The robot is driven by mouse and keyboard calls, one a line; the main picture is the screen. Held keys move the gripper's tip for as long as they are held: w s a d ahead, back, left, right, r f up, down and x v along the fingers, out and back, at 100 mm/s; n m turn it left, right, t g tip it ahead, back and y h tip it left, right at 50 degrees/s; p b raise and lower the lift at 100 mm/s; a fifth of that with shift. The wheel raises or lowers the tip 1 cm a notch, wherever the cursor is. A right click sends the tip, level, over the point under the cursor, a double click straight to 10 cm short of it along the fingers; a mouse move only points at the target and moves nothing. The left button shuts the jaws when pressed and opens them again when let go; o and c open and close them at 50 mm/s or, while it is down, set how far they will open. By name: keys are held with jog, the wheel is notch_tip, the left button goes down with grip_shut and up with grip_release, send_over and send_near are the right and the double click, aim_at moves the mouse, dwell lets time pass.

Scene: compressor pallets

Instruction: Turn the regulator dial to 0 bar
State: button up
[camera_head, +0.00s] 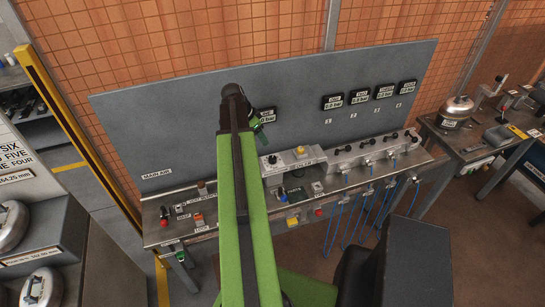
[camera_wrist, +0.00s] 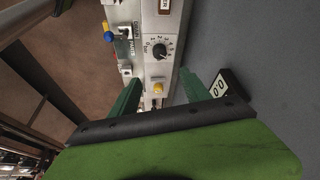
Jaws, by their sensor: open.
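The regulator dial (camera_wrist: 159,51) is a round black knob with a printed number scale, on a light grey box. It lies beyond my open fingers in the wrist view, and I cannot clearly tell where its pointer stands. In the head view the dial (camera_head: 272,159) shows small on the bench, below and right of my gripper (camera_head: 261,128). In the wrist view my gripper (camera_wrist: 160,80) has its two green fingers apart with nothing between them, away from the dial. My arm hides part of the bench and panel in the head view.
A yellow button (camera_wrist: 158,88) sits near the dial. A black pressure display (camera_wrist: 220,86) is close beside the right finger. The grey back panel (camera_head: 200,120) rises behind the bench. Blue hoses (camera_head: 345,225) hang at the front right. A yellow post (camera_head: 75,125) stands left.

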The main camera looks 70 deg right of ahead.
aim_at(273, 158)
jog(key=b+x, duration=0.7)
jog(key=x, duration=0.1)
jog(key=b+x, duration=0.8)
jog(key=x, duration=0.1)
jog(key=shift+w+a+f, duration=0.15)
jog(key=shift+w, duration=0.05)
grip_shut()
jog(key=shift+a, duration=0.2)
jog(key=shift+d, duration=0.15)
jog(key=shift+s, duration=0.1)
